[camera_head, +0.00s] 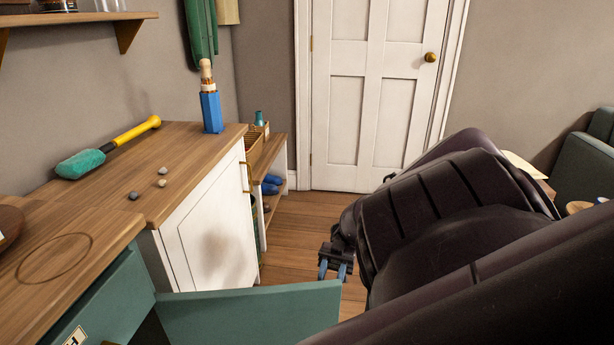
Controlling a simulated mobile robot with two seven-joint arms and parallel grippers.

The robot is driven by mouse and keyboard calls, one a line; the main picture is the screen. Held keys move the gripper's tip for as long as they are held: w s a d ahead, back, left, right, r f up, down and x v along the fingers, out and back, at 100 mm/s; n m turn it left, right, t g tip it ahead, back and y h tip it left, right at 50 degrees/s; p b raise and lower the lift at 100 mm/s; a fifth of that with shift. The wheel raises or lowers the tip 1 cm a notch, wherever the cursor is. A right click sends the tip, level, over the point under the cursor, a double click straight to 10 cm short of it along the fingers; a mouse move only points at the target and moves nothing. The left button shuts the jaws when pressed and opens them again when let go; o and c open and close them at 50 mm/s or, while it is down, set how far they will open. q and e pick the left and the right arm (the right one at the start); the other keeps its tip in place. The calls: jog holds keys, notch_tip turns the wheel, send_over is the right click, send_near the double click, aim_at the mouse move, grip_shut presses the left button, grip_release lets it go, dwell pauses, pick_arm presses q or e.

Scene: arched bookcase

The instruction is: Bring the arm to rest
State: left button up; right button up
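My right arm fills the lower right of the head view, coming in from the right edge. My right gripper (333,271) shows in front of it, pointing down over the wooden floor, beyond the green open door. Its two blue fingertips are apart with nothing visible between them. The arm hides part of the floor and the lower right of the room. My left gripper is not in view.
An open green door (250,314) juts out at the bottom. A wooden counter (120,205) on the left holds a yellow-handled brush (110,148), several pebbles (162,183) and a blue holder (211,112). A white door (375,90) stands behind; a green armchair (588,165) is at right.

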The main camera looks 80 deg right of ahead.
jog(key=shift+d, duration=0.3)
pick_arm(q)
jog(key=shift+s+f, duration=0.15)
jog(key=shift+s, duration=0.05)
